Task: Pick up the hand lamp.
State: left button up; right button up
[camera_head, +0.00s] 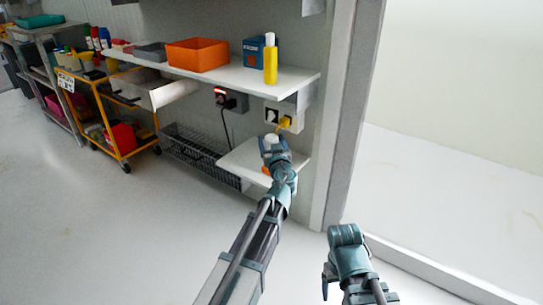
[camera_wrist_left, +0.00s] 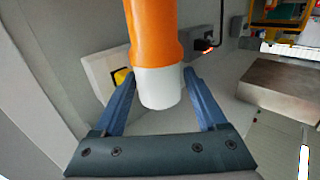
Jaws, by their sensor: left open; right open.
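The hand lamp has an orange body and a white end; it stands in the left wrist view (camera_wrist_left: 155,35) between the two blue fingers of my left gripper (camera_wrist_left: 160,80). The fingers are open, with a visible gap on each side of the white end. In the head view the lamp is mostly hidden behind my left gripper (camera_head: 272,154); a white part and a bit of orange show near the small lower shelf (camera_head: 232,165). My right gripper (camera_head: 335,270) is at the lower right, empty and away from the lamp.
Above is a long white shelf (camera_head: 215,76) with an orange bin (camera_head: 197,54), a blue box (camera_head: 254,52) and a yellow bottle (camera_head: 270,60). Outlets (camera_head: 283,117) are on the wall. A wire basket (camera_head: 195,150) is left of the lower shelf. A door frame (camera_head: 345,120) stands to the right.

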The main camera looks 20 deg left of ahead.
pick_arm(q)
jog(key=x, duration=0.3)
jog(key=shift+r, duration=0.1)
grip_shut()
